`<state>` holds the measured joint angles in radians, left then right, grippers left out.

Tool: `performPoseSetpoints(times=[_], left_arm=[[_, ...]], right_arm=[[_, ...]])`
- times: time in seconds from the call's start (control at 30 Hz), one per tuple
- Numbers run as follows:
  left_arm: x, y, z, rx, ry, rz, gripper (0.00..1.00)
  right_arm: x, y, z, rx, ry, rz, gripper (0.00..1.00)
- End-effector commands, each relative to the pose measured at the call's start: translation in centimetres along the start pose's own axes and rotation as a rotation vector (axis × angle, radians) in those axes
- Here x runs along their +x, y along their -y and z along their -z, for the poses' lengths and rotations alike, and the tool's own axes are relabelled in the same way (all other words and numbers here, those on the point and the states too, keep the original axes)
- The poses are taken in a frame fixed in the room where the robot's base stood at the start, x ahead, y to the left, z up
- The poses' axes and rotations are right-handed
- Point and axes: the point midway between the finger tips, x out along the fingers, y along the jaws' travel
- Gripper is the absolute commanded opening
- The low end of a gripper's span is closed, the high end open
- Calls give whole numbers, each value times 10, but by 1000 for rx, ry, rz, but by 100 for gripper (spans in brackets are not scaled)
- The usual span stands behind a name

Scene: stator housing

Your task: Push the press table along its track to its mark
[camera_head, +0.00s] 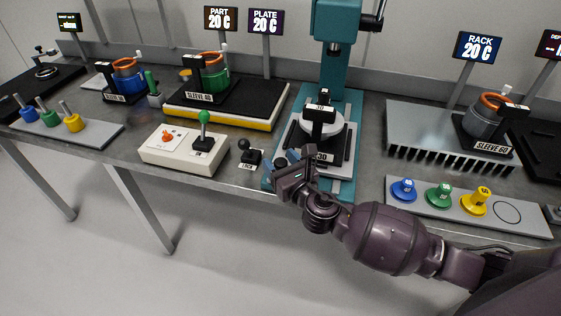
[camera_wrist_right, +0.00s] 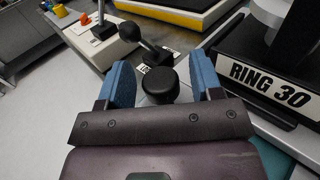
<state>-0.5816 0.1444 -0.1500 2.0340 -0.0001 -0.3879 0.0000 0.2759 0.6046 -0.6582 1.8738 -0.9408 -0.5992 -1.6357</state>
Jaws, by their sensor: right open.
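The press table (camera_head: 347,150) is a dark plate on the teal base of the press (camera_head: 336,40). It carries a pale round part and a black block labelled RING 30, which shows large in the right wrist view (camera_wrist_right: 262,82). My right gripper (camera_head: 287,161) is at the front left of the press table, with its blue fingers apart. In the right wrist view a black round knob (camera_wrist_right: 160,82) stands between the open fingers (camera_wrist_right: 165,85). I cannot tell whether the fingers touch it. The mark on the track cannot be made out. My left gripper is out of view.
A small black lever (camera_head: 250,155) and a white control box (camera_head: 185,150) with a green-knobbed lever stand left of the gripper. A light strip (camera_head: 432,207) with blue, green and yellow pieces lies right. A grey rack (camera_head: 420,120) stands behind it.

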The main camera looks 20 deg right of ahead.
Motion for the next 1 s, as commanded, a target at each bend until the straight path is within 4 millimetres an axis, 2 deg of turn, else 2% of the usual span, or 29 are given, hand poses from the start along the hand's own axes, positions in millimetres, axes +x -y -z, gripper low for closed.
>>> performPoseSetpoints(times=[0.23, 0.6, 0.63, 0.83, 1.0], left_arm=[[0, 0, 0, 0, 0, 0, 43], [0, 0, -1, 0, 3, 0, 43], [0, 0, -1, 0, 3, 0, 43], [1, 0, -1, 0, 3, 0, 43], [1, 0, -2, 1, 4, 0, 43]], right_arm=[[0, 0, 0, 0, 0, 0, 60], [0, 0, 0, 1, 0, 0, 3], [0, 0, 0, 1, 0, 0, 0], [7, 6, 0, -2, 1, 0, 0], [37, 36, -1, -6, 2, 4, 0]])
